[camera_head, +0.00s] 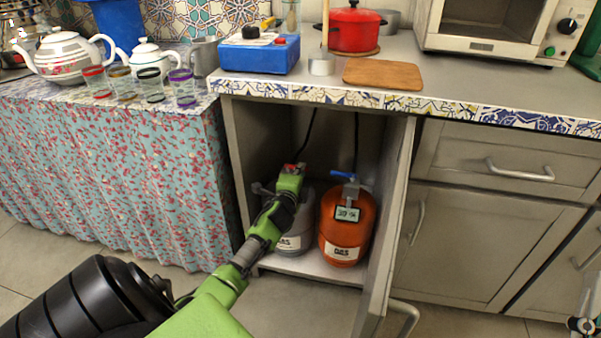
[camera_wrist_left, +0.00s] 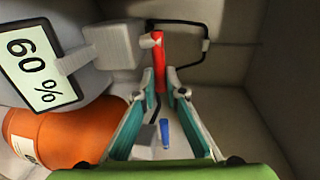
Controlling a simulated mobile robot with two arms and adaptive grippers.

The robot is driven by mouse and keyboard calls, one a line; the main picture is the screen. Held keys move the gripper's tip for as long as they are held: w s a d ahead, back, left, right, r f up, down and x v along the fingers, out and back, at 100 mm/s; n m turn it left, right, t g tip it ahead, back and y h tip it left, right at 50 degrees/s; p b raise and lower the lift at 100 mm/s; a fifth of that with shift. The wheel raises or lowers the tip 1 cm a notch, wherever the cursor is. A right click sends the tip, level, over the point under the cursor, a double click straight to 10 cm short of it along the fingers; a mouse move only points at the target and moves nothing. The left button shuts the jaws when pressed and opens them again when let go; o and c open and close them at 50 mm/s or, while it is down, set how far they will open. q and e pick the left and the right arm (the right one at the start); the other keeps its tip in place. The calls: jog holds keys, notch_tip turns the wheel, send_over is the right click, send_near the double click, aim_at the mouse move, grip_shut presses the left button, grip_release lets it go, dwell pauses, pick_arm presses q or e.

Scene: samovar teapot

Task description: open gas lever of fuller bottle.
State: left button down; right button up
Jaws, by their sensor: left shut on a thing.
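A grey gas bottle (camera_head: 294,238) and an orange gas bottle (camera_head: 345,232) stand side by side in the open cabinet. The orange bottle has a blue lever (camera_head: 343,175) and a small display that seems to read about 30 %. My left gripper (camera_head: 290,176) is over the grey bottle and covers much of its top. In the left wrist view, its fingers (camera_wrist_left: 160,85) are shut on a red lever (camera_wrist_left: 158,62), beside a display (camera_wrist_left: 40,65) reading 60 %. The blue lever (camera_wrist_left: 165,132) lies below, outside the fingers. Part of my right gripper (camera_head: 585,322) shows at the lower right corner.
The open cabinet door (camera_head: 390,235) stands just right of the orange bottle. The cabinet's side wall is close on the left. Above, the counter holds a blue stove (camera_head: 258,57), a red pot (camera_head: 352,28) and a wooden board (camera_head: 383,75).

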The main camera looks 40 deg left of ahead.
pick_arm(q)
jog(key=shift+s+m+t+h+p, duration=0.35)
jog(key=shift+m+t+h+p, duration=0.15)
jog(key=shift+m+h+p, duration=0.45)
pick_arm(e)
jog(key=w+f+g+h, duration=0.2)
jog(key=f+g, duration=0.4)
jog(key=f, duration=0.5)
jog(key=shift+w+d+f, duration=0.35)
jog(key=shift+w+f, duration=0.05)
jog(key=shift+w, duration=0.2)
pick_arm(q)
jog(key=c, duration=2.1)
grip_release()
jog(key=shift+s, duration=0.1)
jog(key=v, duration=1.1)
jog(key=shift+s+d+r, duration=0.15)
jog(key=shift+s, duration=0.2)
jog(key=shift+n, duration=0.25)
